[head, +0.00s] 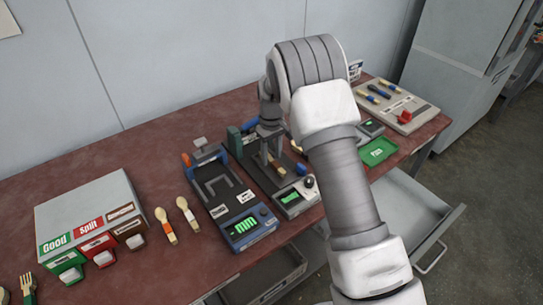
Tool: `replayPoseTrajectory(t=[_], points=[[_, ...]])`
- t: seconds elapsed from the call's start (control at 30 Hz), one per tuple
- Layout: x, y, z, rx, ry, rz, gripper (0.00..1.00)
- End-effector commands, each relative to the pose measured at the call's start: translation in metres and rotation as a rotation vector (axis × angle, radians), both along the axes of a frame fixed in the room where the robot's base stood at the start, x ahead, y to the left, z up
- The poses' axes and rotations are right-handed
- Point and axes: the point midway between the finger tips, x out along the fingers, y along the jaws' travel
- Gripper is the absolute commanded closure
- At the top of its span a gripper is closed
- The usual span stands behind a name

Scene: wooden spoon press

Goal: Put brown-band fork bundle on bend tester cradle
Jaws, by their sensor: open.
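My gripper (270,152) points down over the grey tester with a green display (289,197) in the middle of the bench, its fingers open. A light wooden piece (277,168) shows just beside and below the fingers on this tester; its band is too small and partly hidden to tell, so I cannot tell whether it is the brown-band fork bundle. To the left stands a blue and dark grey device (232,205) with a U-shaped frame and a green display. I cannot tell from the picture which device has the bend tester cradle. My arm hides part of the bench behind it.
A grey box (92,200) with Good, Split and brown-labelled slots stands left. Two banded wooden pieces (177,220) lie beside it. A green tray (377,151) and a pale board (410,112) with several banded pieces are right. A drawer (405,215) is open below.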

Motion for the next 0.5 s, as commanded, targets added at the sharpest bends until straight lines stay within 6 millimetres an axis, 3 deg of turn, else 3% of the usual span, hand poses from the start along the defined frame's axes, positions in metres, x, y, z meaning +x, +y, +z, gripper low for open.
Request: replayPoseTrajectory(t=[0.3,0.5], points=[[0.001,0.0,0.069,0.002,-0.005,-0.001,0.52],[0.001,0.0,0.101,0.0,-0.002,0.0,0.52]])
